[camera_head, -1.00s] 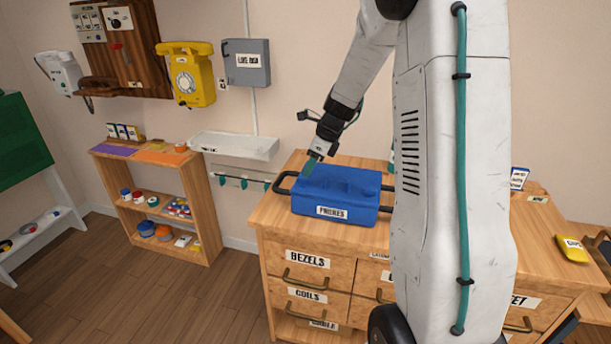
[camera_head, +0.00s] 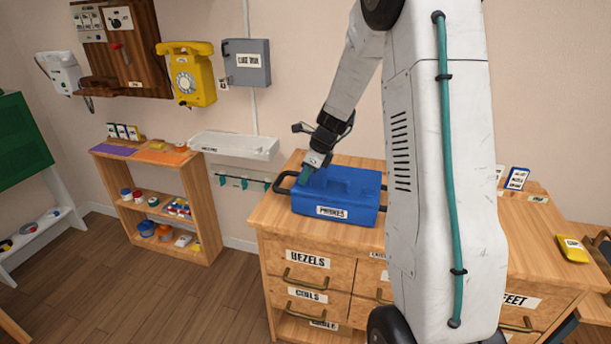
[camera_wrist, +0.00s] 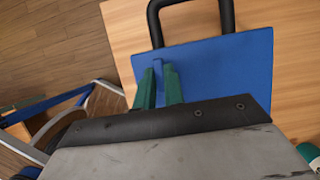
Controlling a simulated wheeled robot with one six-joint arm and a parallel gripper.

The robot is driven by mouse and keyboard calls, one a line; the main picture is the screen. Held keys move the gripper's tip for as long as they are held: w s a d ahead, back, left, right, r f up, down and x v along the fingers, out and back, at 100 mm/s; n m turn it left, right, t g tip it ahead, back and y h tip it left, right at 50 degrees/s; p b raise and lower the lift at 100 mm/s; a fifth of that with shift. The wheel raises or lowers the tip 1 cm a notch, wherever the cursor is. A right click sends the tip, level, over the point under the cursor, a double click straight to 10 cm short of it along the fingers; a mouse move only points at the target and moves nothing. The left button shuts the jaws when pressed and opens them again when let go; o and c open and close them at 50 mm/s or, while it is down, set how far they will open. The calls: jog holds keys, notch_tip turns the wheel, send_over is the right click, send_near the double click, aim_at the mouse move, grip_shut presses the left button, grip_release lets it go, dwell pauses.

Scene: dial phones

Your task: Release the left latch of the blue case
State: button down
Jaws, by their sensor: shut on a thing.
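The blue case (camera_head: 352,193) sits on the wooden cabinet top, with a label on its front. It also shows in the wrist view (camera_wrist: 225,65), with a black handle (camera_wrist: 228,14) beyond its edge. My gripper (camera_head: 303,177) is low over the case's left end, fingers pointing down. In the wrist view, the green fingers of my gripper (camera_wrist: 160,85) are closed around a small blue upright piece, the left latch (camera_wrist: 158,65). The fingers hide most of the latch, so its position is hard to tell. My arm hides the area right of the case.
The wooden cabinet (camera_head: 275,215) has labelled drawers below. A yellow box (camera_head: 571,249) lies at its right end. A wooden shelf (camera_head: 206,205) with small parts stands to the left. A yellow phone (camera_head: 187,75) and a grey box (camera_head: 246,63) hang on the wall.

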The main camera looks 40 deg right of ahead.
jog(key=shift+n, duration=0.3)
jog(key=n+g+y, duration=0.1)
jog(key=n, duration=0.2)
jog(key=shift+w+d, duration=0.1)
jog(key=n+g, duration=0.1)
jog(key=n, duration=0.1)
jog(key=n+g, duration=0.1)
jog(key=n, duration=0.2)
jog(key=shift+w+y, duration=0.1)
jog(key=shift+y, duration=0.2)
jog(key=n, duration=0.2)
jog(key=n+g, duration=0.1)
jog(key=n, duration=0.1)
jog(key=shift+w+n+g, duration=0.15)
jog(key=shift+n+g, duration=0.15)
jog(key=n, duration=0.2)
jog(key=n+g, duration=0.1)
jog(key=n, duration=0.1)
jog(key=shift+n+g+h, duration=0.3)
jog(key=shift+h, duration=0.1)
jog(key=c, duration=1.5)
grip_release()
